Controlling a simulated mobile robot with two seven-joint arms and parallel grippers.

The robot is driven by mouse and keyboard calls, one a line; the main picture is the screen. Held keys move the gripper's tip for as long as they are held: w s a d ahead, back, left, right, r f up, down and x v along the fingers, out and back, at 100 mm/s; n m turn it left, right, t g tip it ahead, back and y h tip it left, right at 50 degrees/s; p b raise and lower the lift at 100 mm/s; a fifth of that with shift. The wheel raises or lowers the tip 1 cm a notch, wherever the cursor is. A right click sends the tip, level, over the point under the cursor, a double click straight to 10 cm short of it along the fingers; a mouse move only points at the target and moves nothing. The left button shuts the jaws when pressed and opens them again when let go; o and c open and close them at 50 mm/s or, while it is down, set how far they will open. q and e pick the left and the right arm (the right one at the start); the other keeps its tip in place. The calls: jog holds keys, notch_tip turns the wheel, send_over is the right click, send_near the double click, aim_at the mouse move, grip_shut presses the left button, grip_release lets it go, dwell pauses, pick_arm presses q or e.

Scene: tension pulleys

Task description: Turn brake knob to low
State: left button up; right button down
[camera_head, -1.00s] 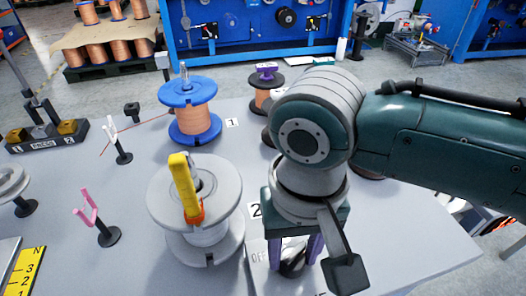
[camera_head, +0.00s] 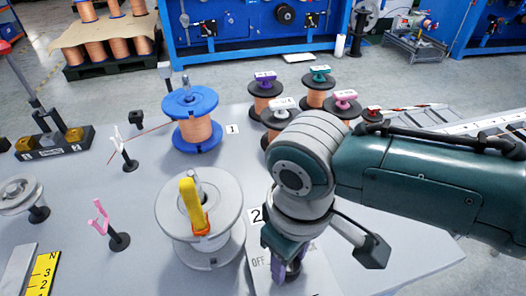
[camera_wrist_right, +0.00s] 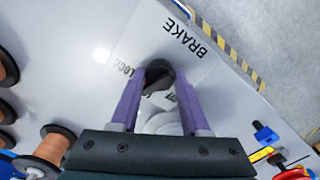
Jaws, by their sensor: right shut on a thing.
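The brake knob is a dark round knob (camera_wrist_right: 158,76) on a light panel (camera_wrist_right: 150,30) lettered BRAKE and LOCK in the right wrist view. In the head view the panel (camera_head: 262,284) shows the word OFF beside my right gripper (camera_head: 289,274), which points down at it. In the right wrist view the purple fingers of my right gripper (camera_wrist_right: 159,82) stand on either side of the knob, shut on it. The knob's pointer is partly hidden, so its exact setting is unclear. My left gripper is not in view.
A grey spool with a yellow-handled part (camera_head: 222,215) stands just left of my right gripper. A blue-flanged copper spool (camera_head: 185,102) is behind it. Several smaller spools (camera_head: 265,92) stand at the back right. A pink forked stand (camera_head: 119,241) is at the left.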

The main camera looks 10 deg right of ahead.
jog(key=shift+n+p, duration=0.45)
jog(key=shift+n, duration=1.55)
jog(key=shift+c, duration=1.9)
grip_release()
notch_tip(320, 180, up, 10)
jog(key=p, duration=0.3)
jog(key=shift+p, duration=0.35)
